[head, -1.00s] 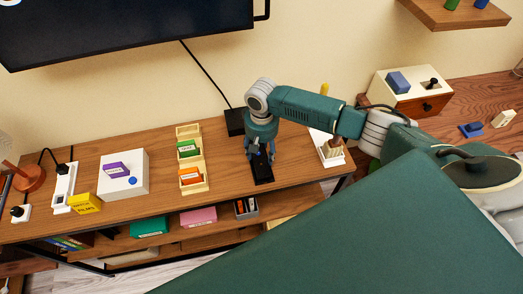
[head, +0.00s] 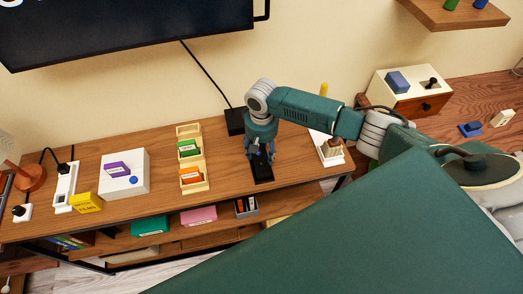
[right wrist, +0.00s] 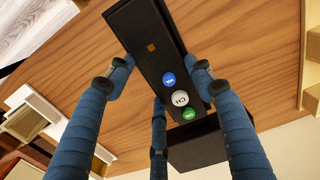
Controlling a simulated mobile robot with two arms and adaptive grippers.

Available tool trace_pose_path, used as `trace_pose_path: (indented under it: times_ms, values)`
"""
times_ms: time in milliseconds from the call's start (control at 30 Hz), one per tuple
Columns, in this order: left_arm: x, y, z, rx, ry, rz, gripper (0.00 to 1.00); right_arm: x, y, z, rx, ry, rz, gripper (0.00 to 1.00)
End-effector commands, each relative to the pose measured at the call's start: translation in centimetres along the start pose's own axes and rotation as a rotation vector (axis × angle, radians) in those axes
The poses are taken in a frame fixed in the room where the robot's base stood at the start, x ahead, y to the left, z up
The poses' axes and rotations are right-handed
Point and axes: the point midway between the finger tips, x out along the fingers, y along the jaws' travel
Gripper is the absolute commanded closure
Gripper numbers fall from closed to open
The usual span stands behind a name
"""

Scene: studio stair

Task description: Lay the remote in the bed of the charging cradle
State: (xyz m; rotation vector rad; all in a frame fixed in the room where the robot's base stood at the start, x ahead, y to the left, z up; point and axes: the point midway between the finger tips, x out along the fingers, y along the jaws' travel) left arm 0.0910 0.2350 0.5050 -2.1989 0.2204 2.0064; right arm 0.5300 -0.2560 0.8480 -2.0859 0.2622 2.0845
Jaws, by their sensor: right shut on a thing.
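The remote (right wrist: 170,85) is a long black bar with a blue, a white and a green button near one end, seen in the right wrist view. My right gripper (right wrist: 160,72) is shut on it, with fingers along both sides; it also shows in the head view (head: 260,156), pointing down over the sideboard. My left gripper is out of view.
A wooden rack with coloured cards (head: 202,186) is to the left, a white tray (head: 333,158) to the right. A white box (head: 137,187) stands farther left.

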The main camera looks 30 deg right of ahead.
Motion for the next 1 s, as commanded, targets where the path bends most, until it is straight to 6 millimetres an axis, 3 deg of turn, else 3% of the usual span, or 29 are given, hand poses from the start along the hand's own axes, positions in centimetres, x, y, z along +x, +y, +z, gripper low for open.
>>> trace_pose_path:
  times_ms: [33, 100, 133, 533, 1000]
  values:
    - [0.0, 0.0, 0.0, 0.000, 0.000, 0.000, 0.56, 0.0, 0.0, 0.0, 0.000, 0.000, 0.000, 0.41]
    - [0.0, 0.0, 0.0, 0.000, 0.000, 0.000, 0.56, 0.0, 0.0, 0.0, 0.000, 0.001, 0.000, 0.27]
    - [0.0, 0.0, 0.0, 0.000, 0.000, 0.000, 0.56, 0.0, 0.0, 0.0, 0.000, 0.001, 0.000, 0.25]
    - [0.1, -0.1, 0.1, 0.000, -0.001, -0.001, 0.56, -0.9, 0.0, -0.1, 0.001, 0.002, -0.001, 0.25]
    - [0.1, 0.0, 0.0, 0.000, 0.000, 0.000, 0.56, -10.1, 0.0, -0.1, -0.001, 0.003, 0.000, 0.25]
